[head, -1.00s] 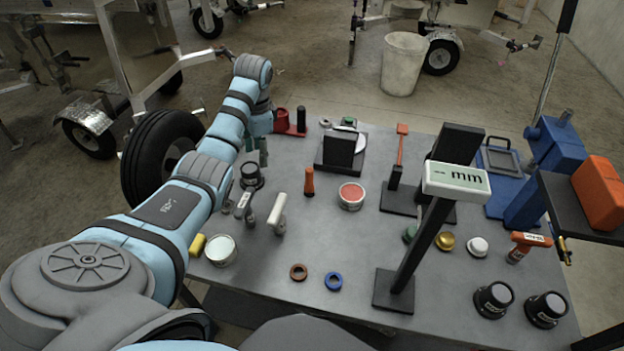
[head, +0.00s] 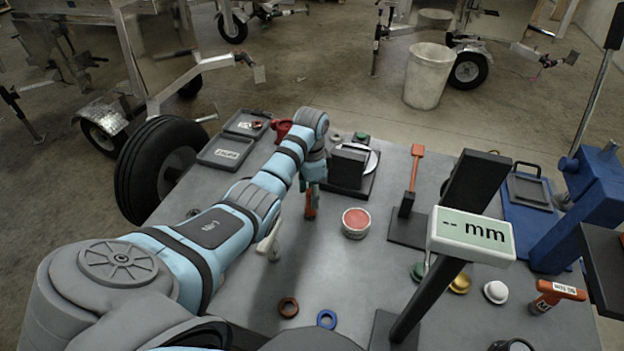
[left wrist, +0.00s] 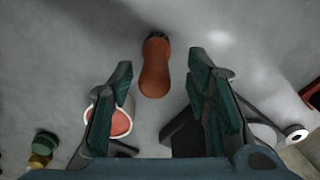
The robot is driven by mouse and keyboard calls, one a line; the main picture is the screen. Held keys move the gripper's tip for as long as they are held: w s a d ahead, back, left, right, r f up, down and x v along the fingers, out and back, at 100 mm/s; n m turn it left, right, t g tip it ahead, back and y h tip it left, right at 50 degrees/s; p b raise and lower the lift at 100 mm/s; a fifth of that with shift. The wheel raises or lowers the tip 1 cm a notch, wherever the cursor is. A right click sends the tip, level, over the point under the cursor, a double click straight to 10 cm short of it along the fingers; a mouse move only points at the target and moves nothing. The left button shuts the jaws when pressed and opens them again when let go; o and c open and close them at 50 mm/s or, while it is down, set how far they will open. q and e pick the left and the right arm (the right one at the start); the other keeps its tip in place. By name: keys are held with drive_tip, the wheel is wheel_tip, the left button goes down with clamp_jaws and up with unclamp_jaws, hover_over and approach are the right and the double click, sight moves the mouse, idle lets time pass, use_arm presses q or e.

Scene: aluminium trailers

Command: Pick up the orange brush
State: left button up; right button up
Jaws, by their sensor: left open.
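The orange brush (head: 310,204) stands near the middle of the grey table, partly hidden by my left gripper (head: 313,184). In the left wrist view, the brush (left wrist: 155,70) shows as a rounded orange handle with a dark end at the top of the picture. My left gripper (left wrist: 161,80) is open, with its green-padded fingers on either side of the handle in the picture. I see no contact between the fingers and the brush. My right gripper is not in view.
A tin with a red top (head: 356,222) stands just right of the brush. A dark block stand (head: 348,168) is behind it. A white-handled tool (head: 270,240) is at front left. A brown ring (head: 288,307) and a blue ring (head: 326,319) lie in front. A gauge (head: 472,233) stands at right.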

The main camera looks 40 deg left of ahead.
sight(309, 213)
use_arm(q)
drive_tip(key=f, duration=0.3)
drive_tip(key=shift+s+b, duration=0.25)
drive_tip(key=shift+b, duration=0.05)
drive_tip(key=shift+s+r, duration=0.1)
drive_tip(key=shift+s, duration=0.05)
drive_tip(key=shift+c, duration=0.7)
clamp_jaws()
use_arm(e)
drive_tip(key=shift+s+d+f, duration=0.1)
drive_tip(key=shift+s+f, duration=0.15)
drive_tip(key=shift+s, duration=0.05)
